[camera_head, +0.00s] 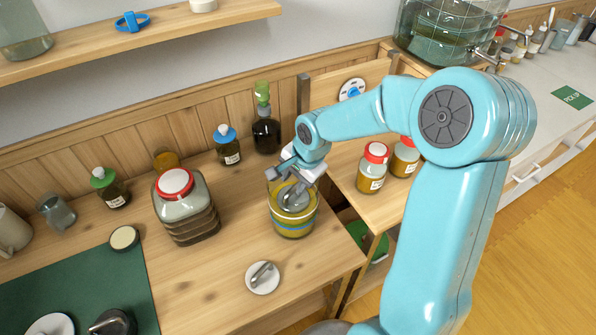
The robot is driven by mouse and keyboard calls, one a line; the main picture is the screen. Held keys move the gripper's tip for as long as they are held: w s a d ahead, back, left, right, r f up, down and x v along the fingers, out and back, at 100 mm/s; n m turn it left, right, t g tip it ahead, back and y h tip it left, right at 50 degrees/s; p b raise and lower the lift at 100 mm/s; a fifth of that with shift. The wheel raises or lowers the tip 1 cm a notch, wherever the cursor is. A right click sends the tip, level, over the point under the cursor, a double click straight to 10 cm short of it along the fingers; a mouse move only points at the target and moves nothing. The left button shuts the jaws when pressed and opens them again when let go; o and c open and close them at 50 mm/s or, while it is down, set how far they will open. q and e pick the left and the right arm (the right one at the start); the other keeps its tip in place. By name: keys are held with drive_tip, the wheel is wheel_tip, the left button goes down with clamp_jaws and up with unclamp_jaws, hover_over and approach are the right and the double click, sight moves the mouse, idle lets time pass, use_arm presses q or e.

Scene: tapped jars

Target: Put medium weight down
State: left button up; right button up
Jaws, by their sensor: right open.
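A wide glass jar (293,229) with yellowish contents and a blue band stands on the wooden counter, its mouth open. A grey round weight (294,200) shows inside the mouth of this jar; I take it to be the medium weight. My right gripper (287,178) is open just above the jar mouth, its fingers close to the weight and partly covering it. I cannot tell whether they touch it. A smaller weight with a handle lies on a white saucer (255,285) in front. A dark, larger weight (113,323) is at the lower left. My left gripper is not in view.
A red-lidded square jar (186,212) stands left of the open jar. Bottles with blue (228,146) and green (110,188) tops stand behind. Two red-lidded jars (372,168) are at the right. Bare counter surrounds the saucer; a green mat (70,282) lies left.

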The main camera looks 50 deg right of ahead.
drive_tip(key=b+v, duration=0.1)
drive_tip(key=v, duration=1.1)
drive_tip(key=shift+s, duration=0.15)
